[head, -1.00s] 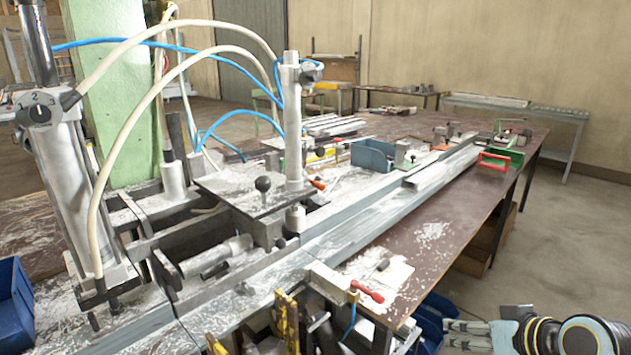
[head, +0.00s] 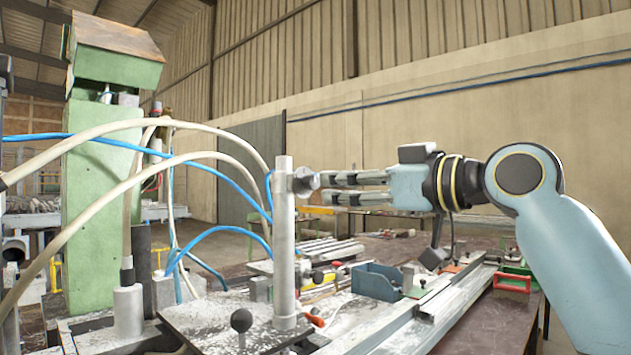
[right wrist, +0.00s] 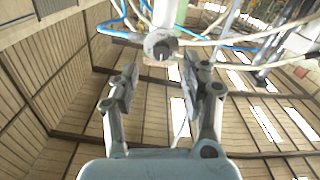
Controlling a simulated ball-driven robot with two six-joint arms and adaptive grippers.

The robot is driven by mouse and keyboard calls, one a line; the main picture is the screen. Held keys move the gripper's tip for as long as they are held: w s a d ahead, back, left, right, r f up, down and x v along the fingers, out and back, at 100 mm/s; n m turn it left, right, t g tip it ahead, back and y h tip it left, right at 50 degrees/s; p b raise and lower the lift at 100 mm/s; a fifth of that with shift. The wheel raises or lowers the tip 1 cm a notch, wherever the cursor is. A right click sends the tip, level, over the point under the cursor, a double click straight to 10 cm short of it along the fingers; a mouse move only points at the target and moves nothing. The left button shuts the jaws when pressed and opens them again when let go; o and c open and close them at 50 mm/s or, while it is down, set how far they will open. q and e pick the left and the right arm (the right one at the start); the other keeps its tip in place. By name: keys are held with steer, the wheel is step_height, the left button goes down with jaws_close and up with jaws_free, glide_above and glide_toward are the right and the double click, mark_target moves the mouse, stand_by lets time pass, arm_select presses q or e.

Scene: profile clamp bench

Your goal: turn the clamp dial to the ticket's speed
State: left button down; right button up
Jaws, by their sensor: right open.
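A small round grey dial (head: 304,181) sits on the right side near the top of an upright silver post (head: 284,240). It also shows in the right wrist view (right wrist: 160,47), with a dark knob at its middle; its marks are too small to read. My right gripper (head: 326,188) is open and empty, its fingers pointing left at the dial. In the right wrist view the dial lies ahead, between the lines of the two fingers; I cannot tell whether they touch it. No ticket is readable. My left gripper is not in view.
Cream hoses (head: 100,130) and blue hoses (head: 225,178) arch left of the post. A black ball knob (head: 241,320) stands on the plate below. A blue bin (head: 375,281) and a long metal profile (head: 455,298) lie under my right arm. A green column (head: 110,195) stands left.

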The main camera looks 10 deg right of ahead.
mark_target(315, 183)
steer(key=p+x, duration=0.1)
steer(key=x, duration=0.5)
steer(key=shift+a, duration=0.1)
jaws_close()
